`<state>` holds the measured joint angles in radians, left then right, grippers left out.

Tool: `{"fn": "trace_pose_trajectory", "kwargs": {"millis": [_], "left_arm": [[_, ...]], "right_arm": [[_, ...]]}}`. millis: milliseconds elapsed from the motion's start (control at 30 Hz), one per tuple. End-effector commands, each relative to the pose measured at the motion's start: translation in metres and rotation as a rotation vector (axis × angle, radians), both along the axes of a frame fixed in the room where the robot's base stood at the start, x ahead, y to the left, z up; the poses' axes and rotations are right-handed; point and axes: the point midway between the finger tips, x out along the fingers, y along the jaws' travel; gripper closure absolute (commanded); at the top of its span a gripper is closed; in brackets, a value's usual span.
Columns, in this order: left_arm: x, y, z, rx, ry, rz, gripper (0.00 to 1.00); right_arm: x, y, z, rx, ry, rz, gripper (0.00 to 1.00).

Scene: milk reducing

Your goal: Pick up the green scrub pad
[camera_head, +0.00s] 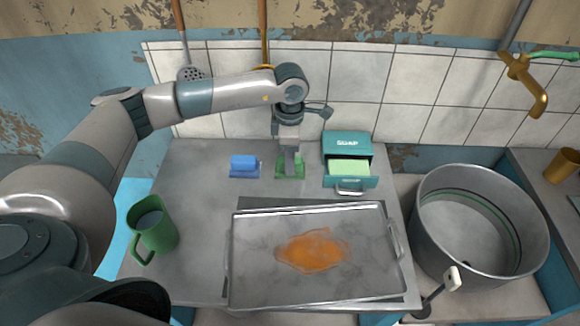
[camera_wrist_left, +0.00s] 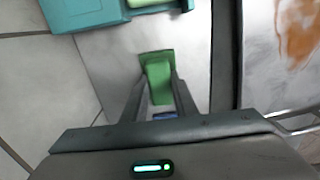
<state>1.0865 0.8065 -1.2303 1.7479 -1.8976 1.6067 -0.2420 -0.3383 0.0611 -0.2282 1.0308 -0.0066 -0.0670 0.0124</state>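The green scrub pad (camera_head: 281,172) lies on the grey counter, between a blue pad and a teal soap box. A flat green piece shows under or around the raised green block. My left gripper (camera_head: 291,165) points straight down over the pad, with its fingertips at the pad's height. In the left wrist view the raised green block (camera_wrist_left: 158,80) sits between the two fingers (camera_wrist_left: 160,88), one on each side. The fingers look very near or touching it; I cannot tell whether they are pressed shut. My right gripper is out of view.
The blue pad (camera_head: 244,165) is just left of the gripper. The teal soap box (camera_head: 347,143) with its open drawer is close on the right. A metal tray (camera_head: 370,275) with an orange stain lies in front. A green jug (camera_head: 153,235) stands left, a large pot (camera_head: 425,225) right.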

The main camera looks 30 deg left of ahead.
Motion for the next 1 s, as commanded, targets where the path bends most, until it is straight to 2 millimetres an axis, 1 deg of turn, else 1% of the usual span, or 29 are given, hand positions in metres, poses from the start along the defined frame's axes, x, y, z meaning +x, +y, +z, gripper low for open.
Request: {"fn": "trace_pose_trajectory", "kwargs": {"millis": [267,433,567,633,700,1000], "left_arm": [[0.000,0.000,0.000,0.000,0.000,0.000,0.96],[0.000,0.000,0.006,0.000,-0.001,0.000,0.96],[0.001,0.000,0.017,0.000,-0.003,0.000,0.96],[0.001,0.000,0.026,0.000,-0.004,-0.001,0.96],[0.001,0.000,0.039,-0.001,-0.006,-0.001,0.96],[-0.001,-0.059,0.073,-0.002,-0.004,-0.006,0.96]], "right_arm": [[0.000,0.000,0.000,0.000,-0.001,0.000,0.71],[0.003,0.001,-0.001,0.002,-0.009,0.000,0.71],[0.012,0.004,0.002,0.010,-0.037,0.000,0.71],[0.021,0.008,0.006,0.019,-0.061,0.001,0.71],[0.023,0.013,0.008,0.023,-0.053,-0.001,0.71],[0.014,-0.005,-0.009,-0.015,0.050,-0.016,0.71]]}}
